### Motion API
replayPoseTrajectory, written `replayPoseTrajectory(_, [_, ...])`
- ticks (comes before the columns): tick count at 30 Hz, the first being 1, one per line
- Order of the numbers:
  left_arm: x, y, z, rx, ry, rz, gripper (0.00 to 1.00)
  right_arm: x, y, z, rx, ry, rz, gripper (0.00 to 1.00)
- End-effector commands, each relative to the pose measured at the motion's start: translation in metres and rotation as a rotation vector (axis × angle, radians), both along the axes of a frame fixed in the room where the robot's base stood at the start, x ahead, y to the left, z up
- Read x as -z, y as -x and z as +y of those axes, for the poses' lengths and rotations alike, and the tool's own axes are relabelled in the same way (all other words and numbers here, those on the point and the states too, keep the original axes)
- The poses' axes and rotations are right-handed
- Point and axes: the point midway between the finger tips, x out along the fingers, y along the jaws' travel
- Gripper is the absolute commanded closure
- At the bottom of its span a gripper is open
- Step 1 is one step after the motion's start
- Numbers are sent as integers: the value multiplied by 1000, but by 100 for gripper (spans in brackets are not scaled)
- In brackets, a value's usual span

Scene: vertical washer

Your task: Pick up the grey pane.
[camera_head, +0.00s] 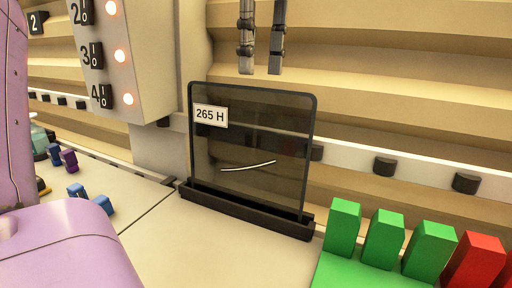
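The grey pane (250,140) is a dark, see-through sheet with rounded top corners and a white "265 H" label at its upper left. It stands upright, slightly turned, in a black slotted base (245,213) on the pale worktop. A thin white curved line shows across its lower half. My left gripper (260,72) hangs at the top centre with its two dark fingers pointing down, apart and empty. In the picture its fingertips are just above the pane's top edge; the depth gap is hard to tell. My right gripper is not in view.
Green blocks (383,238) and red blocks (474,261) stand at the lower right. A numbered panel (112,65) with lit lamps is at the upper left. Small blue pieces (77,190) lie on the left worktop. A white rail with black knobs (385,167) runs behind the pane.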

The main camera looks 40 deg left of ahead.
Motion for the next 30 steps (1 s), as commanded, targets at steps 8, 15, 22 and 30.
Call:
replayPoseTrajectory(8, [33, 4, 9, 3, 5, 1, 73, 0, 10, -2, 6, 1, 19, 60])
replayPoseTrajectory(15, [62, 5, 12, 3, 2, -1, 73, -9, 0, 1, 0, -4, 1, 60])
replayPoseTrajectory(22, [66, 5, 12, 1, 1, -1, 73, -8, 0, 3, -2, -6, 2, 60])
replayPoseTrajectory(30, [66, 5, 12, 1, 1, 0, 100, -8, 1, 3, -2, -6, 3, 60])
